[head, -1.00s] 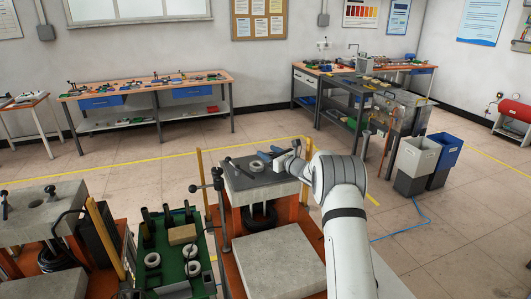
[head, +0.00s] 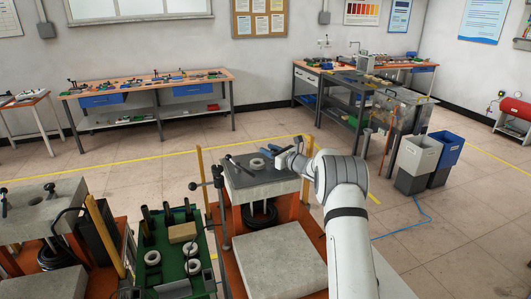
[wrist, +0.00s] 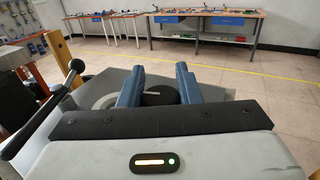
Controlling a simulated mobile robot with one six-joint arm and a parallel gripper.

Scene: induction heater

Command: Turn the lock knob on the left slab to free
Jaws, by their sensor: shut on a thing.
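My gripper (head: 271,151) is over the back of a grey slab (head: 265,188) near the middle of the head view. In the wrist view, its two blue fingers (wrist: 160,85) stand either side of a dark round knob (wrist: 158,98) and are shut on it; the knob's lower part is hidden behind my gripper. A pale ring (head: 257,164) lies on this slab, beside the fingers. A black lever (head: 240,166) lies across the slab's left part. Another grey slab (head: 35,218) stands at far left, with small black upright knobs (head: 50,188) on it.
A green tray (head: 180,258) with several rings and black pieces stands left of the slab. A dark post with a cross handle (head: 220,200) stands at the slab's left edge. A pale block (head: 275,262) lies in front. Open floor lies behind.

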